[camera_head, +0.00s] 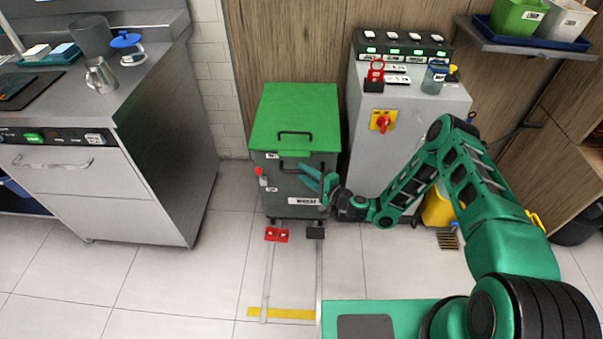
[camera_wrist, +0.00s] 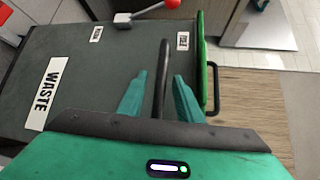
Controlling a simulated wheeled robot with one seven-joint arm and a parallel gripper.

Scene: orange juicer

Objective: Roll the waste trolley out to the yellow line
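The waste trolley (camera_head: 285,195), a dark grey bin with a green lid (camera_head: 295,115) and a WASTE label, stands against the back wall between the counter and a grey cabinet. The yellow line (camera_head: 283,313) lies across the floor rails, nearer to me and clear of the trolley. My gripper (camera_head: 312,178) is at the trolley's front. In the wrist view, its two green fingers (camera_wrist: 158,98) are apart, with the trolley's black handle bar (camera_wrist: 160,80) between them and gaps visible on both sides. Contact with the bar cannot be seen. The lid's handle (camera_wrist: 216,88) is beside the fingers.
Two rails (camera_head: 268,280) run along the floor from the trolley to the line. A red pedal (camera_head: 277,235) and a black block (camera_head: 315,232) sit at the trolley's foot. A red-tipped lever (camera_head: 261,174) is on its left side. The grey cabinet (camera_head: 400,130) stands close on the right.

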